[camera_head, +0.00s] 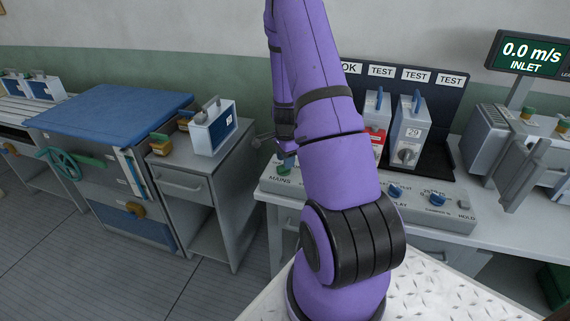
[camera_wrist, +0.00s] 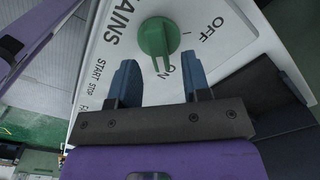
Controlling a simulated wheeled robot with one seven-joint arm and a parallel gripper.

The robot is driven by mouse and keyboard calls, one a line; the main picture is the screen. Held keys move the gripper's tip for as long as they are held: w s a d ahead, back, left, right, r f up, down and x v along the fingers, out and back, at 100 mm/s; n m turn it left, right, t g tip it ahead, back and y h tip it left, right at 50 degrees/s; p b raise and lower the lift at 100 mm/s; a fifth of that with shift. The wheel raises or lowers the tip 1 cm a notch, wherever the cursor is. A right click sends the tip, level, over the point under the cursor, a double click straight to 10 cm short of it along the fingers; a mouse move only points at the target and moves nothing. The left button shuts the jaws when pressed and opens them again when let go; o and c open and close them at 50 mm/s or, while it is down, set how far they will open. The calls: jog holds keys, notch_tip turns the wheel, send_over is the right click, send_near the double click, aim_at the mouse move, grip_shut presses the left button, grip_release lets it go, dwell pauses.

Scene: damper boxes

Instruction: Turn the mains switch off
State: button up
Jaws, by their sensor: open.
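The mains switch (camera_wrist: 154,37) is a green rotary knob on a white panel marked MAINS, in the wrist view. Its narrow grip points down in the picture, towards the ON mark; OFF is printed to the upper right. My gripper (camera_wrist: 162,70) is open, with its two blue fingers on either side below the knob. The knob's lower end reaches towards the gap between the fingertips, and I see no clear contact. In the head view the MAINS label shows on the console (camera_head: 430,212), but my purple arm hides much of the switch area.
START and STOP marks lie left of the fingers on the panel. Boxes, one numbered 29 (camera_head: 411,118), stand behind the console under TEST signs. Blue knobs (camera_head: 395,191) sit on the console to the right. A grey cabinet (camera_head: 200,185) carrying a box stands to the left.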

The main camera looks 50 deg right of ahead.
jog(key=shift+f, duration=1.1)
grip_shut()
